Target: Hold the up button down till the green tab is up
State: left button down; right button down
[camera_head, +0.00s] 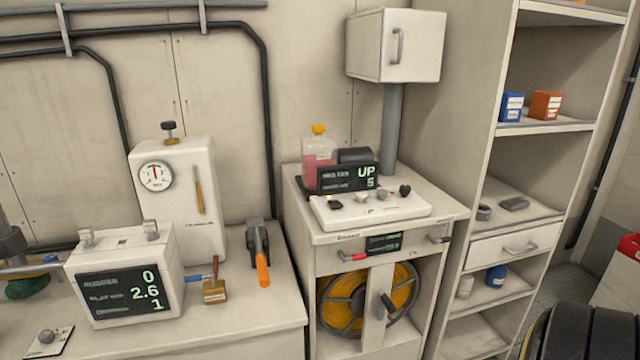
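A white sloped control panel (345,215) lies on top of the middle cabinet, with several small buttons and knobs. These include a black-and-white one (335,203), a pale one (362,197) and a dark knob (404,190). Their labels are too small to read, so I cannot tell which is the up button. Behind the panel, a black display (347,178) shows "UP" and "5" in green. I cannot make out a green tab on or near the panel. Neither of my grippers is in view, and nothing touches the panel.
A white box with a readout (125,285) and a gauge housing (180,220) stand on the left bench. An orange-handled lever (262,265) is at its right end. A yellow hose reel (345,303) sits below the panel. Shelves (545,125) rise at right. A wall box (420,45) hangs above.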

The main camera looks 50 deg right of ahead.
aim_at(361, 196)
jog(key=z, duration=0.45)
jog(key=i, duration=0.85)
jog(key=z, duration=0.7)
